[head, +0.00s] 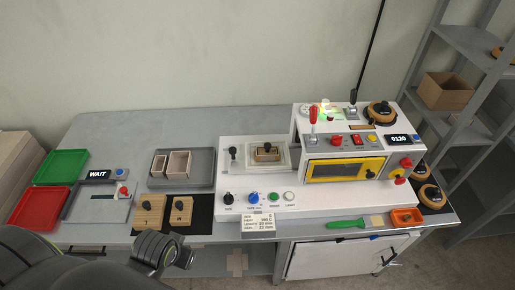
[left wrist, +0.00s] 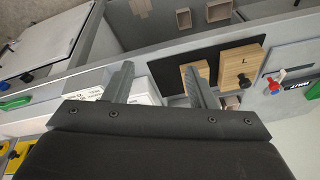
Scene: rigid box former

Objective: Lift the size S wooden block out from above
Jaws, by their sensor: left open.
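A small wooden block (head: 267,153) with a black knob on top sits in the recessed white bay on the machine's left part; its size letter is not readable. Two wooden blocks with black knobs stand on a black mat: the left one (head: 149,213) shows an L in the left wrist view (left wrist: 241,68), the other (head: 181,210) is smaller. My left gripper (left wrist: 160,88) is open and empty, with one finger in front of that smaller block in the left wrist view. My left wrist shows in the head view in front of the mat, well short of the bay. My right gripper is out of view.
A grey tray (head: 204,184) holds two open boxes (head: 178,163). Left are green (head: 62,166) and red (head: 38,205) trays and a WAIT display (head: 97,174). The machine's control knobs (head: 253,197) line its front. A yellow-framed window (head: 345,169) stands right of the bay.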

